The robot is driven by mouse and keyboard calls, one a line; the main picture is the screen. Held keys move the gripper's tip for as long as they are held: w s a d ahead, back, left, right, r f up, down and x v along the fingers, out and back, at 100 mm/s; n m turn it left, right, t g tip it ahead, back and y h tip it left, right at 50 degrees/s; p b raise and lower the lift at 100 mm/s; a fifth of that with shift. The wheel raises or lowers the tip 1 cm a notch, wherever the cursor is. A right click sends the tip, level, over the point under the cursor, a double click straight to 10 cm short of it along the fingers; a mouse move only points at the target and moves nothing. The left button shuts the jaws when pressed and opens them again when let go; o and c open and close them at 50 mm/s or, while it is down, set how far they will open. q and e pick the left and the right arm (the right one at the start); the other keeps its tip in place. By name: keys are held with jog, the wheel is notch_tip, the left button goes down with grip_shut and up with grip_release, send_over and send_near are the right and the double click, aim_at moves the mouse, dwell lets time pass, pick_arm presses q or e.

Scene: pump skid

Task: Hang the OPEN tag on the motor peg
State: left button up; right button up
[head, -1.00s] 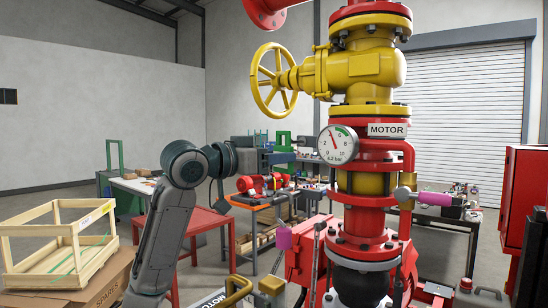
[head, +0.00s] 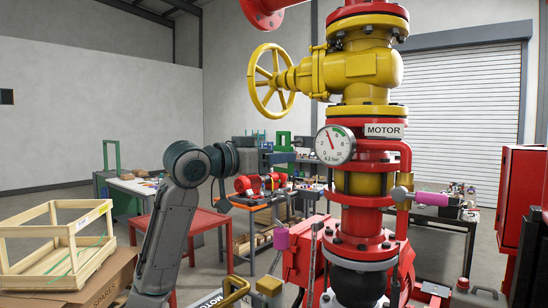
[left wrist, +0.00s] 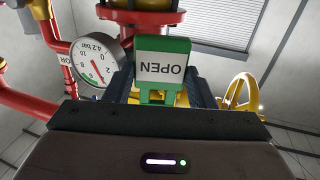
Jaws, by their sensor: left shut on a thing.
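The OPEN tag (left wrist: 163,68) is green with a white label. In the left wrist view it stands between the fingers of my left gripper (left wrist: 163,98), with its lettering upside down. My left gripper (head: 284,157) is shut on the tag, to the left of the pump column in the head view. A green piece that looks like the tag (head: 283,139) shows above it there. A MOTOR plate (head: 384,130) is on the red and yellow column. A second MOTOR plate (head: 208,300) is partly cut off at the bottom edge. I cannot clearly pick out the peg. My right gripper is not in view.
A pressure gauge (head: 335,145) sticks out on the column's left side. A yellow handwheel (head: 270,78) stands above it. Pink lever sleeves (head: 431,199) lie at the right and lower left. A red table (head: 197,222) and wooden crate (head: 60,243) stand left.

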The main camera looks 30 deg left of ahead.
pick_arm(q)
jog(key=shift+w, duration=0.2)
jog(key=w, duration=0.3)
jog(key=shift+w+d+f, duration=0.15)
dwell(0.5)
dwell(0.4)
jog(key=shift+w+f, duration=0.1)
jog(key=shift+f, duration=0.3)
dwell(0.4)
jog(key=o, duration=1)
